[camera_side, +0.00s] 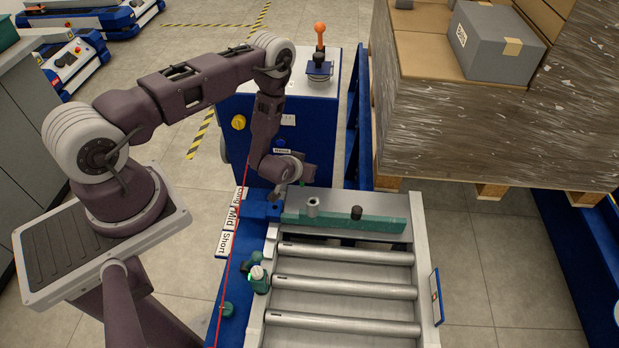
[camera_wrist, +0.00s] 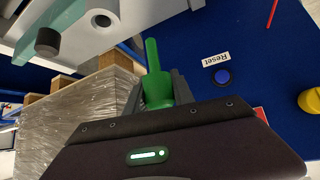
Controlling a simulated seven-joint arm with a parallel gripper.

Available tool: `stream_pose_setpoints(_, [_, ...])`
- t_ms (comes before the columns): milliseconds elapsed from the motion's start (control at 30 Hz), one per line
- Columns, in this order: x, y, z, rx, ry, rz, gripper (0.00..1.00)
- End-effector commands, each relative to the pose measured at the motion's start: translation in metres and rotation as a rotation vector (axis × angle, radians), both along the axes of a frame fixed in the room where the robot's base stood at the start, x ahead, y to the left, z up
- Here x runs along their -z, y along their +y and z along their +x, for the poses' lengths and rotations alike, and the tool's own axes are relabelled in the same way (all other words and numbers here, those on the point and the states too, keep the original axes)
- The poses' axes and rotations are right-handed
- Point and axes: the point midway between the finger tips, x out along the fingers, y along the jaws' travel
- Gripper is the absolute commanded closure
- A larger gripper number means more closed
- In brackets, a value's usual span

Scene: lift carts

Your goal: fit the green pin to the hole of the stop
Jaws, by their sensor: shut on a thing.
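The green pin (camera_wrist: 155,75) is clasped between the two fingers of my gripper (camera_wrist: 158,92) in the wrist view, its narrow end pointing away from the gripper. The stop is a teal bar (camera_side: 384,223) across the far end of the roller bed in the side view. It carries a grey collar (camera_side: 313,207) and a black knob (camera_side: 357,213). The stop (camera_wrist: 68,18) also shows at upper left in the wrist view, where the round hole in the collar (camera_wrist: 101,19) is visible. The pin is apart from the hole. In the side view my gripper (camera_side: 279,193) is above and left of the collar.
Steel rollers (camera_side: 345,287) lie in front of the stop. A blue rail with Long, Mid and Short labels (camera_side: 232,222) runs along the left, with a teal clamp (camera_side: 258,278). A blue cabinet (camera_side: 330,130) stands behind. A wrapped pallet load (camera_side: 490,135) stands at right.

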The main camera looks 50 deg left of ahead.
Motion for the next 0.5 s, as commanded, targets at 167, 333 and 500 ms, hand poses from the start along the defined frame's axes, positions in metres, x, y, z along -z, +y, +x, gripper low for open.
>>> stream_pose_setpoints(167, [0.02,0.04,-0.039,-0.511,0.001,-0.004,1.0])
stream_pose_setpoints(333, [0.028,0.055,-0.079,-0.838,0.001,-0.003,1.0])
stream_pose_setpoints(500, [0.029,0.058,-0.094,-0.938,0.001,-0.001,1.0])
